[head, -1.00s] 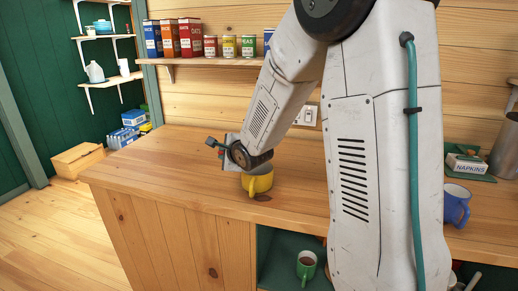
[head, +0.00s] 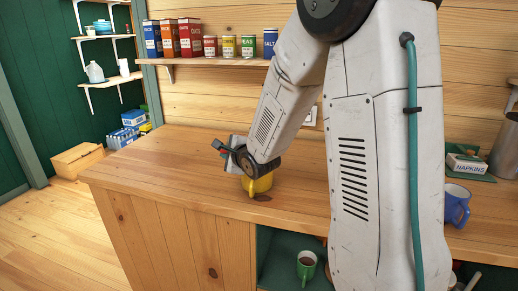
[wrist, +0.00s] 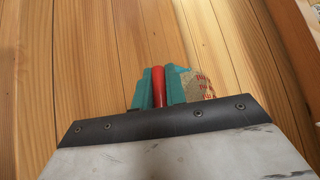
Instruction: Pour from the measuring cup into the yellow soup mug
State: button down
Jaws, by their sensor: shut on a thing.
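The yellow soup mug (head: 257,185) stands upright on the wooden counter, with my wrist in front of its upper part. Its opening is hidden. In the wrist view, the teal fingers of my gripper (wrist: 162,82) are shut on a red handle (wrist: 158,86). Beside them shows part of the measuring cup (wrist: 199,86), clear with red markings and something tan or brown in it; the rest is hidden. In the head view, my gripper (head: 222,148) is up and left of the mug, apart from the counter. I cannot see any stream into the mug.
A dark brown patch (head: 262,198) lies on the counter (head: 150,165) in front of the mug. A blue mug (head: 456,205) and a napkin box (head: 467,164) stand at the right. A green mug (head: 306,265) is on the lower shelf. The counter's left part is clear.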

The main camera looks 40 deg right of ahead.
jog(key=shift+s+d+r+m+t, duration=0.1)
jog(key=shift+s+r+m+t, duration=0.25)
jog(key=shift+t, duration=0.45)
jog(key=shift+s+d+r+m+t, duration=0.15)
jog(key=shift+r+t, duration=0.25)
jog(key=shift+t, duration=0.4)
dwell(1.1)
jog(key=shift+s+d+r+m+t, duration=0.1)
jog(key=shift+s+r+m+t, duration=0.2)
jog(key=shift+t, duration=0.4)
jog(key=shift+s+d+r+m+t, duration=0.1)
jog(key=shift+s+r+m+t, duration=0.1)
jog(key=shift+s+t, duration=0.35)
dwell(1.0)
jog(key=shift+s+d+r+m+t+h, duration=0.15)
jog(key=shift+r+m+t, duration=0.1)
jog(key=shift+r+t, duration=0.3)
jog(key=shift+s+a+r+m+t+h, duration=0.15)
jog(key=shift+r+m+t, duration=0.1)
jog(key=shift+r+t, duration=0.25)
dwell(0.5)
jog(key=shift+d, duration=0.1)
